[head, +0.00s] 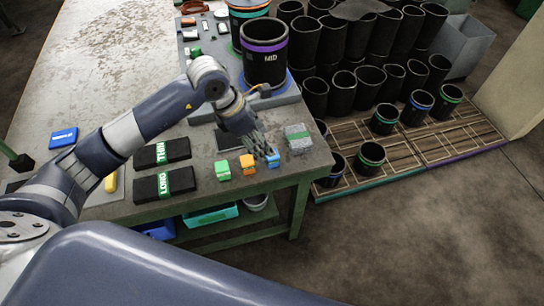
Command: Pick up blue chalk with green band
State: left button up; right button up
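A small blue block (273,162), likely the blue chalk, sits near the front right edge of the workbench (110,75). No green band can be made out on it at this size. My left gripper (264,150) reaches down over the bench with its fingertips at the top of the blue block. The fingers partly hide the block, and I cannot tell whether they are closed on it or only close around it. My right gripper is not in view.
Left of the blue block stand an orange block (248,165) and a green block (222,171). Black packs labelled THIN (162,153) and LONG (163,183) lie further left.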

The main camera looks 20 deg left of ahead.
aim_at(266, 155)
pick_arm(q)
jog(key=shift+x, duration=1.05)
jog(key=shift+w+d+f+p, duration=0.1)
jog(key=shift+d+f+p, duration=0.25)
jog(key=shift+f+p, duration=0.15)
jog(key=p+x, duration=0.1)
jog(key=x, duration=0.2)
jog(key=shift+w+d+f, duration=0.1)
jog(key=shift+d+f, duration=0.1)
jog(key=shift+f, duration=0.05)
jog(key=shift+w+f, duration=0.1)
jog(key=shift+f, duration=0.25)
jog(key=shift+c, duration=0.5)
jog(key=c, duration=1.1)
